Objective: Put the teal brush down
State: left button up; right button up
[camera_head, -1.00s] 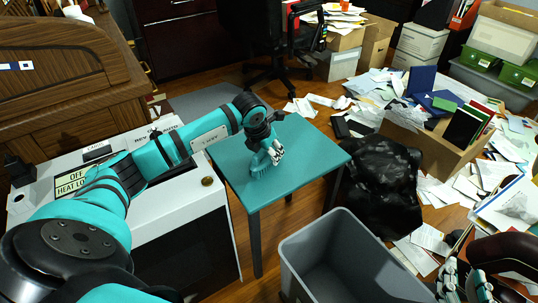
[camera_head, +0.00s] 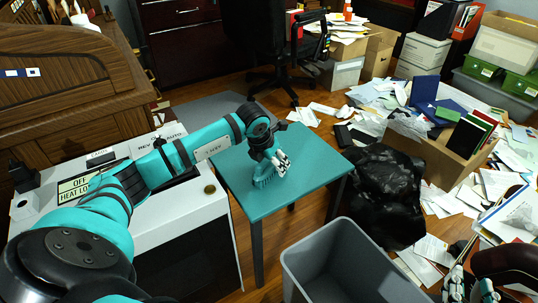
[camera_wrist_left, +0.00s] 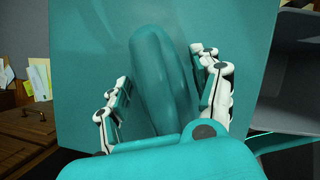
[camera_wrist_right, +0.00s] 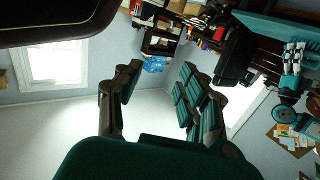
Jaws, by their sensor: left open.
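The teal brush (camera_head: 264,181) rests on the teal table (camera_head: 315,160), near its middle. In the left wrist view the brush (camera_wrist_left: 160,62) is a long rounded teal shape lying between the two white-and-teal fingers. My left gripper (camera_head: 275,168) is right over the brush, and in the left wrist view (camera_wrist_left: 161,68) its fingers stand apart, with a gap on each side of the brush. The lower part of the brush is hidden by my wrist there. My right gripper (camera_wrist_right: 158,72) is open and empty, away from the table; its fingers also show at the head view's lower right (camera_head: 470,288).
A grey bin (camera_head: 340,270) stands in front of the table. A black bag (camera_head: 385,195) is right of it, with a cardboard box of folders (camera_head: 440,158) and scattered papers beyond. A white machine (camera_head: 185,215) stands left. The table's right part is bare.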

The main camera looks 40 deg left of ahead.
pick_arm(q)
jog(key=p+v, duration=0.1)
jog(key=v, duration=0.4)
jog(key=shift+r+p, duration=0.2)
jog(key=shift+p, duration=0.1)
jog(key=p+v, duration=0.1)
jog(key=v, duration=0.5)
jog(key=shift+r, duration=0.1)
jog(key=shift+s+r, duration=0.15)
jog(key=shift+r, duration=0.1)
pick_arm(e)
jog(key=s+d+f+g+h, duration=0.2)
jog(key=s+f+g, duration=0.5)
jog(key=f, duration=0.4)
jog(key=shift+s+d+f+g+h, duration=0.2)
jog(key=shift+s+d+g+h, duration=0.15)
jog(key=shift+d+g, duration=0.5)
